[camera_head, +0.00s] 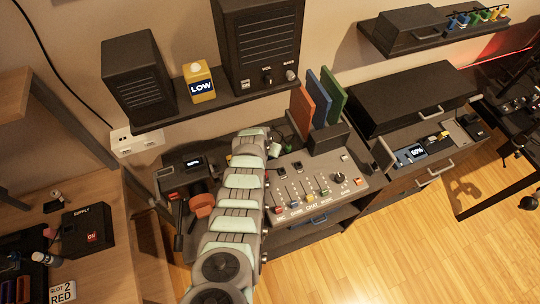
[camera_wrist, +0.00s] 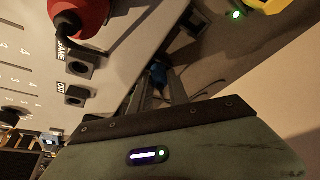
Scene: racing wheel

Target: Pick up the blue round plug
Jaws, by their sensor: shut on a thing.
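The blue plug (camera_wrist: 158,73) shows as a small dark blue patch between the fingertips of my gripper (camera_wrist: 161,82) in the wrist view. The fingers are closed on it, and they and the shadow hide most of its shape. In the head view my arm covers the area by the back of the control panel, and I cannot make out the plug or the fingertips there.
In the wrist view a red round plug (camera_wrist: 80,18) with a dark cable is close to black sockets (camera_wrist: 78,66) on a pale panel. The head view shows the slider panel (camera_head: 312,187), upright coloured books (camera_head: 317,100) and a speaker shelf (camera_head: 225,106).

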